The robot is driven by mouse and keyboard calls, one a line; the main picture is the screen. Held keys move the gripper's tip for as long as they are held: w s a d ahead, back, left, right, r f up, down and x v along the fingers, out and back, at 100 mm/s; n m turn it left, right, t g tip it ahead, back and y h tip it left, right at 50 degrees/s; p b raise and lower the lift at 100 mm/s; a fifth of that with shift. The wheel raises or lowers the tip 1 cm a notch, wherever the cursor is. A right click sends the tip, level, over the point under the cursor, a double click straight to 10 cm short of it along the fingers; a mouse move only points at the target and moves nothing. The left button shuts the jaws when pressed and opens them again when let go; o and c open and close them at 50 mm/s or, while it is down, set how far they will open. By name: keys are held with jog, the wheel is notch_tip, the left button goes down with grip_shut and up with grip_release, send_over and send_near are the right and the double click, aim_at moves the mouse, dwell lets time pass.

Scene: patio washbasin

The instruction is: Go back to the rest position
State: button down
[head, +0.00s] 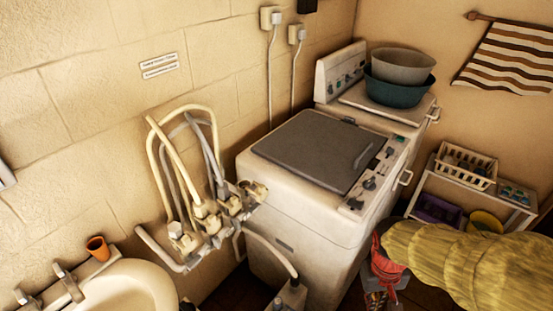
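My arm, in a yellow ribbed sleeve (470,262), reaches in from the right edge of the head view. A red, cloth-like band (384,258) shows at its left end. Below the band are small grey and reddish parts that look like my gripper (378,297), low in the picture in front of the white washing machine's right side. The fingers are too small and dark to tell whether they are open or shut, or whether they hold anything.
A white washing machine (290,217) with a grey lid stands in the middle. Behind it, another machine carries stacked basins (400,92). A low shelf (470,187) with baskets is close to my arm. Pipes and taps (205,212) and a washbasin (130,285) are left.

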jog(key=s+a+r+t, duration=0.1)
jog(key=a+r+t, duration=0.1)
jog(key=r, duration=0.7)
jog(key=s+a+r+t+y, duration=0.1)
jog(key=a+r+t, duration=0.2)
jog(key=r, duration=0.6)
jog(key=shift+s+r+t, duration=0.3)
jog(key=shift+t, duration=0.2)
